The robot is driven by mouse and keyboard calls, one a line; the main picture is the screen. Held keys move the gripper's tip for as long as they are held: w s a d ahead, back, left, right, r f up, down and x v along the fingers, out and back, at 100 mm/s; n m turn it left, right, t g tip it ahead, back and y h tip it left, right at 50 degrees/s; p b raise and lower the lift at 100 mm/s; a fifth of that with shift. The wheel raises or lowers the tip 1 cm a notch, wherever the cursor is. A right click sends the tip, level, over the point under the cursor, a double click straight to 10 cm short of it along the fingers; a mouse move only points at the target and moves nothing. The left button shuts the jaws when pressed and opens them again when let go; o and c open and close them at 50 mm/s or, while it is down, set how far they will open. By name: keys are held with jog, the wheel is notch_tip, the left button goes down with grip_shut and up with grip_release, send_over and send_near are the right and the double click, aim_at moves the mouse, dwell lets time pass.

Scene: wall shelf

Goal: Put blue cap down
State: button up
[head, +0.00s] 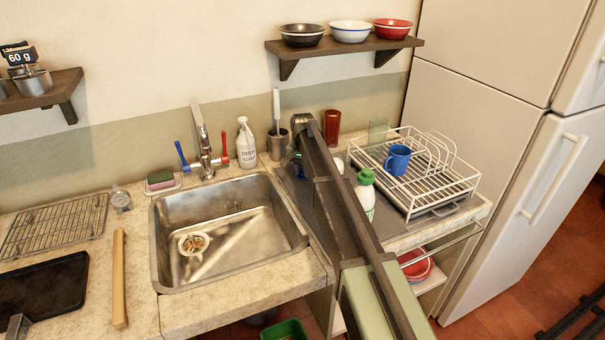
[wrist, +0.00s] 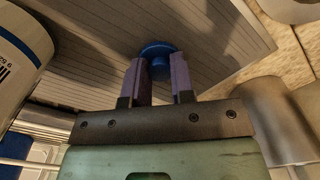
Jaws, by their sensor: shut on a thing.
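The blue cap (wrist: 156,50) shows in the wrist view at the tips of my gripper (wrist: 158,75). The two purple-grey fingers are shut on it, one on each side. Behind the cap lies a grey ribbed mat (wrist: 90,45); I cannot tell whether the cap touches it. In the head view my arm hides the gripper. A small blue patch (head: 298,168) shows beside the arm over the drainer side of the counter, but I cannot tell whether it is the cap.
A white container with a barcode (wrist: 18,60) is close on the left in the wrist view. A metal cup (head: 277,143), a red glass (head: 332,126), a green-capped bottle (head: 365,196) and a dish rack (head: 465,187) stand around my arm. The sink (head: 235,235) is left.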

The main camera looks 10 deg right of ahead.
aim_at(302, 172)
jog(key=shift+f, duration=0.25)
jog(key=o, duration=0.9)
jog(key=shift+r, duration=0.1)
notch_tip(302, 172, up, 12)
jog(key=p, duration=1.2)
jog(key=shift+r, duration=0.2)
jog(key=shift+a, duration=0.1)
